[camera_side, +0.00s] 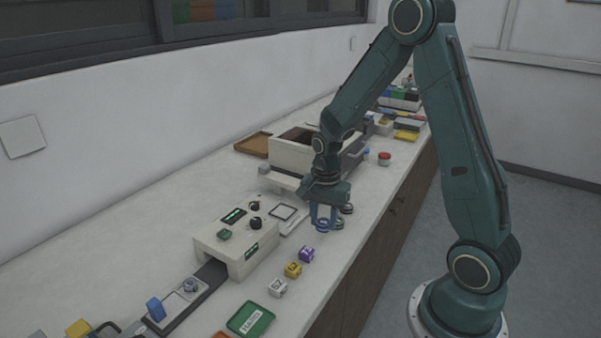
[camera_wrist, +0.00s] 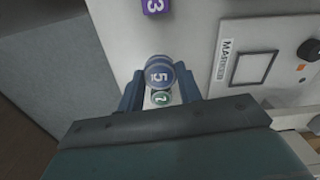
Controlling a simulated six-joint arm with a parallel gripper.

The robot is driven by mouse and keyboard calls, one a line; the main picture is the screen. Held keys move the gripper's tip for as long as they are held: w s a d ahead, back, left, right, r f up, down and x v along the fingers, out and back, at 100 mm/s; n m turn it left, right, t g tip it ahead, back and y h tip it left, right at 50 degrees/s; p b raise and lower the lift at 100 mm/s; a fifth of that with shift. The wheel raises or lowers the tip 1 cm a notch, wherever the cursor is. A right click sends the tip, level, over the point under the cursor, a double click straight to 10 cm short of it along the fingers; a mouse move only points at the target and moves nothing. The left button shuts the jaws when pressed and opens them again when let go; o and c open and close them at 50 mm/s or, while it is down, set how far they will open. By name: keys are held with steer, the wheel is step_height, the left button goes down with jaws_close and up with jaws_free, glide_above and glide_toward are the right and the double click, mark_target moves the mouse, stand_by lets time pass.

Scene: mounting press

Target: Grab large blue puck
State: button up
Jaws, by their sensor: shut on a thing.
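The large blue puck (camera_wrist: 158,74) is marked 5 in the wrist view and sits between the two blue fingers of my gripper (camera_wrist: 159,88). My gripper is shut on it. In the side view the blue puck (camera_side: 322,225) shows at the tips of my gripper (camera_side: 323,217), low over the counter near its front edge. I cannot tell whether it touches the counter.
A purple numbered cube (camera_side: 306,254), a yellow cube (camera_side: 293,269) and a white cube (camera_side: 278,287) stand in a row on the counter (camera_side: 215,197). A cream machine (camera_side: 222,247) is left of them. A dark puck (camera_side: 347,208) and a red-topped jar (camera_side: 384,158) lie farther back.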

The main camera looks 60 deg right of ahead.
mark_target(323, 221)
step_height(323, 221, up, 16)
stand_by(0.5)
stand_by(0.5)
